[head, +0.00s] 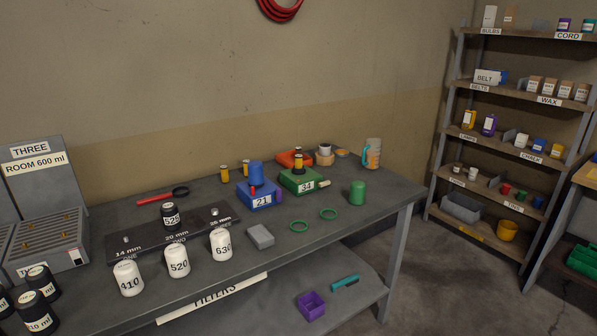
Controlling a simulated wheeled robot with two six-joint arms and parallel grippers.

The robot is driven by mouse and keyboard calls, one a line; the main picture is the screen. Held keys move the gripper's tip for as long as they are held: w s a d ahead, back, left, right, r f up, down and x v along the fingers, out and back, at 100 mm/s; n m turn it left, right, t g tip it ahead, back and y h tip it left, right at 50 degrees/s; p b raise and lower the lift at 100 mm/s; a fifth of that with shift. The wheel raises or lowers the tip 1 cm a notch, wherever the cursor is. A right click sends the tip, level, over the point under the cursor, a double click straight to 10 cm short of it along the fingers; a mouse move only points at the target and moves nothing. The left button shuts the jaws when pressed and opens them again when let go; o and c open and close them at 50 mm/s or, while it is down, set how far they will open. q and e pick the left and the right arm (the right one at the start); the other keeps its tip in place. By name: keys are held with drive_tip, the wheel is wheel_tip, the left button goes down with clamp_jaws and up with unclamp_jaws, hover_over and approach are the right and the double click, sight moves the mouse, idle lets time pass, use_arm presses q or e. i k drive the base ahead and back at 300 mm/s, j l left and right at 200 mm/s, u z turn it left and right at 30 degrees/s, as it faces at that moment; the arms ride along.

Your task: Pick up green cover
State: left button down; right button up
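A green cup-shaped cylinder (357,193), which looks like the green cover, stands on the grey workbench (390,194) near its right end. A green box marked 34 (300,184) sits to its left, with a dark-topped yellow bottle (298,162) upright on it. Neither of my grippers shows in the head view.
A blue box marked 21 (262,202) carries a blue cylinder (256,174). A mug-like container (371,153) stands behind the green cylinder. A grey block (260,237) and white numbered jars (178,261) are to the left. Bench surface right of the green cylinder is clear.

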sight(356, 197)
drive_tip(key=i, duration=0.95)
drive_tip(key=j+u, duration=0.05)
